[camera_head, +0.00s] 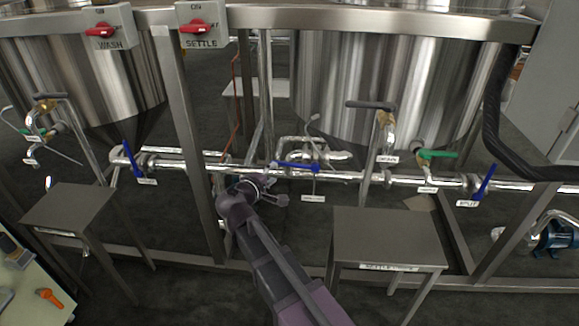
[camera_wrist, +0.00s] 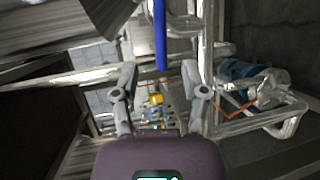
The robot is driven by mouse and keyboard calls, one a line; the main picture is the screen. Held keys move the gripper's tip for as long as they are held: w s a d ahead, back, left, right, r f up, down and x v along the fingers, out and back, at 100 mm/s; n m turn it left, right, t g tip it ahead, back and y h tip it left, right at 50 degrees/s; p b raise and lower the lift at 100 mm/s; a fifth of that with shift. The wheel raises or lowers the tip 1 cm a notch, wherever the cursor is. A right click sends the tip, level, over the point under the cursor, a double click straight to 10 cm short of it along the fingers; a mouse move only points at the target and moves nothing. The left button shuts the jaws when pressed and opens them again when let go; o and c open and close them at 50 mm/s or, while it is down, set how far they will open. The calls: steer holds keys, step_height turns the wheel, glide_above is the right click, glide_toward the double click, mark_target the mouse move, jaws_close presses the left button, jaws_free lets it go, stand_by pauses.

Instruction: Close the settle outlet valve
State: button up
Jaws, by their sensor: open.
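A valve with a blue lever (camera_head: 295,167) sits on the horizontal steel pipe in the middle of the head view. Its lever lies roughly along the pipe. The small label (camera_head: 312,198) below it is too small to read, so I cannot confirm that it is the settle outlet valve. My gripper (camera_head: 272,190) is open, just left of and below this lever. In the wrist view a blue lever (camera_wrist: 160,35) comes down from the top, its tip in line with the gap between my open fingertips (camera_wrist: 159,70). I see no clear contact.
Other blue levers (camera_head: 130,158) (camera_head: 485,182) and a green lever (camera_head: 437,154) sit along the pipes. A SETTLE switch box (camera_head: 205,42) hangs above. Steel frame posts (camera_head: 190,140) and a small steel table (camera_head: 388,236) stand close to my arm.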

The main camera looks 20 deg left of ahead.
mark_target(285, 165)
steer(key=b+x, duration=0.1)
steer(key=x, duration=0.7)
steer(key=shift+w+f+b, duration=0.15)
steer(key=shift+w+b, duration=0.15)
steer(key=shift+w, duration=0.1)
